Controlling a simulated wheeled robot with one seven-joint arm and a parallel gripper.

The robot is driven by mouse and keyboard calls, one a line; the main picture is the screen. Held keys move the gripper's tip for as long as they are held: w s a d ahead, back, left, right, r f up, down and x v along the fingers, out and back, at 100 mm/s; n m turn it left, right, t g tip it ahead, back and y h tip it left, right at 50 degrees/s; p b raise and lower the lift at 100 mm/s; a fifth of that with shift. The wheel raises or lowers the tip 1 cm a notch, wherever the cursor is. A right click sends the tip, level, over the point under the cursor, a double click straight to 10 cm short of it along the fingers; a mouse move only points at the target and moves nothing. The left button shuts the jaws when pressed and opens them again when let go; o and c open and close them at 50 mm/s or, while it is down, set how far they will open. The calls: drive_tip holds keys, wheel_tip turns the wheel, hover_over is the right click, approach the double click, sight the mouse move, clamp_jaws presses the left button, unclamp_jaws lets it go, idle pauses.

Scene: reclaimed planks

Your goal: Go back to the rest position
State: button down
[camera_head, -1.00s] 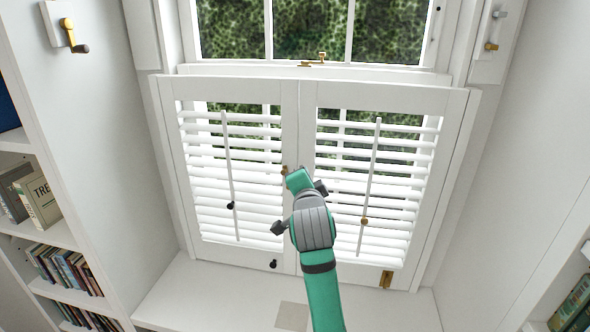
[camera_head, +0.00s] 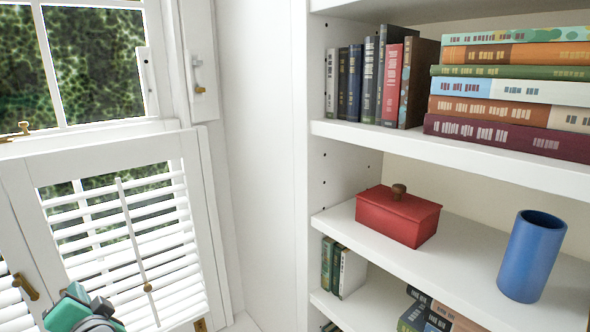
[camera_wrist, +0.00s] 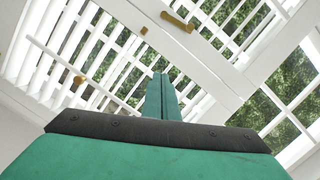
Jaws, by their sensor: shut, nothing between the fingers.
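My gripper (camera_wrist: 162,98) shows in the wrist view as two green fingers lying together, shut with nothing between them. It points toward the white louvred shutters (camera_wrist: 108,62), with no contact visible. A brass handle (camera_wrist: 177,21) on the shutter frame shows beyond the fingertips. In the head view only a green and grey part of my arm shows at the lower left corner, in front of the right shutter panel (camera_head: 195,240); the rest of the arm is out of that view.
To the right, a white bookcase (camera_head: 440,152) holds upright and stacked books (camera_head: 515,87), a red lidded box (camera_head: 397,217) and a blue cylinder (camera_head: 531,256). A white side wall (camera_head: 258,150) stands between window and shelves. A window (camera_head: 95,65) is above the shutters.

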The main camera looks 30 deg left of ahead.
drive_tip(key=w+d+f+m+t+h, duration=0.25)
drive_tip(key=w+d+f+t, duration=0.25)
drive_tip(key=w+d+f, duration=0.9)
drive_tip(key=d+f+m+t+h, duration=0.2)
drive_tip(key=d+f+t+h, duration=0.2)
drive_tip(key=d+f, duration=0.9)
drive_tip(key=s+d+f+t+h, duration=0.1)
drive_tip(key=s+d+f+h, duration=0.15)
drive_tip(key=d, duration=0.65)
drive_tip(key=s+d+f+t+h, duration=0.1)
drive_tip(key=s+d+f+h, duration=0.2)
drive_tip(key=d, duration=0.7)
drive_tip(key=s+d+n+h, duration=0.1)
drive_tip(key=s+d+h, duration=0.3)
drive_tip(key=s+d, duration=0.8)
drive_tip(key=shift+s+d+f, duration=0.15)
drive_tip(key=shift+s+f, duration=0.3)
drive_tip(key=shift+s, duration=0.6)
drive_tip(key=shift+n, duration=0.25)
